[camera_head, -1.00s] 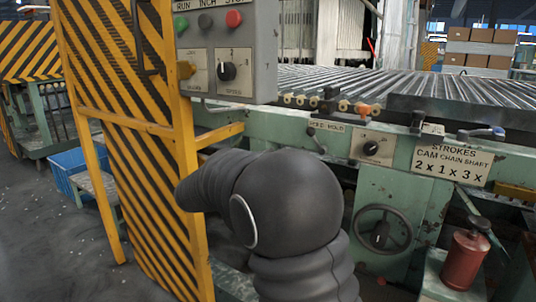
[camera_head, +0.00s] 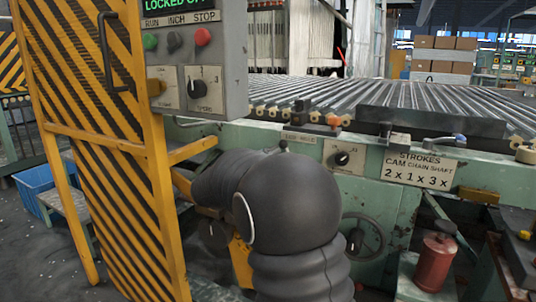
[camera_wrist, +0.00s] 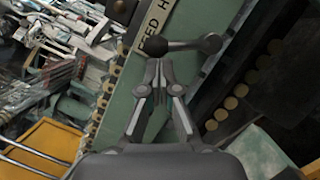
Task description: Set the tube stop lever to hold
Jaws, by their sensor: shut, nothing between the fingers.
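The tube stop lever, with a dark round knob (camera_wrist: 155,46) and a short bar to a rounded metal end (camera_wrist: 211,43), lies across the top of the wrist view. It covers part of a pale label (camera_wrist: 160,22) reading FEED and the start of HOLD. My gripper (camera_wrist: 157,66) is shut and empty, its fingertips just below the knob in that view; whether they touch it, I cannot tell. In the head view the label (camera_head: 300,137) shows on the green rail, with the lever's dark top (camera_head: 283,144) at its left end. My arm hides the rest of the lever and my gripper.
A grey control box (camera_head: 228,75) and a yellow-black striped guard (camera_head: 95,150) stand left of my arm. A dial (camera_head: 342,159), a handwheel (camera_head: 362,236) and a red canister (camera_head: 435,262) are to the right. The roller bed (camera_head: 360,95) lies behind.

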